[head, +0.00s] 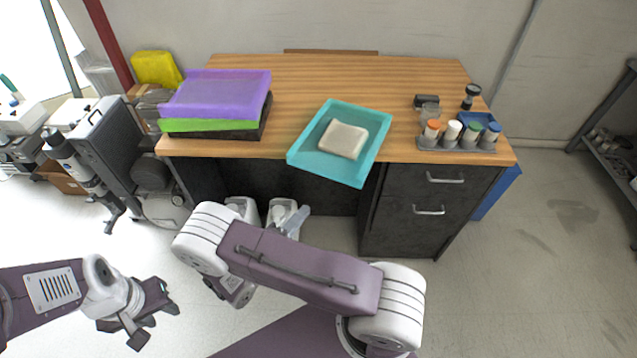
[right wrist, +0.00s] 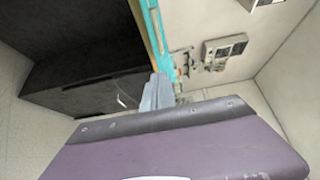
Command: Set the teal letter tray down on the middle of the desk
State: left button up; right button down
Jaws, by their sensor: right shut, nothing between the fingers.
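The teal letter tray (head: 309,153) lies on the desk (head: 330,72) at the middle of its front side, turned at an angle. Its near part sticks out over the front edge. A beige block (head: 343,139) lies in it. In the right wrist view, a teal strip of the tray (right wrist: 153,30) shows beyond the fingers. My right gripper (head: 294,222) is shut and empty, in front of the desk and below the tray; it also shows in the right wrist view (right wrist: 157,93). My left gripper (head: 152,316) is open and empty, low at the left, far from the tray.
A purple tray (head: 222,92) sits on a green tray (head: 210,125) and a dark one at the desk's left. A grey rack of capped bottles (head: 455,141) stands at the right front. The desk's back middle is clear. Dark drawers (head: 425,212) are below right.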

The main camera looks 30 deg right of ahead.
send_near(326, 175)
jog(key=s+d, duration=0.1)
jog(key=d, duration=0.3)
jog(key=w, duration=0.1)
jog(key=w+d, duration=0.1)
jog(key=w, duration=0.1)
jog(key=shift+w+d+p, duration=0.1)
jog(key=shift+d+p, duration=0.15)
jog(key=shift+p, duration=0.15)
pick_arm(q)
jog(key=shift+r, duration=0.45)
pick_arm(e)
jog(key=shift+w+d, duration=0.15)
jog(key=shift+w, duration=0.2)
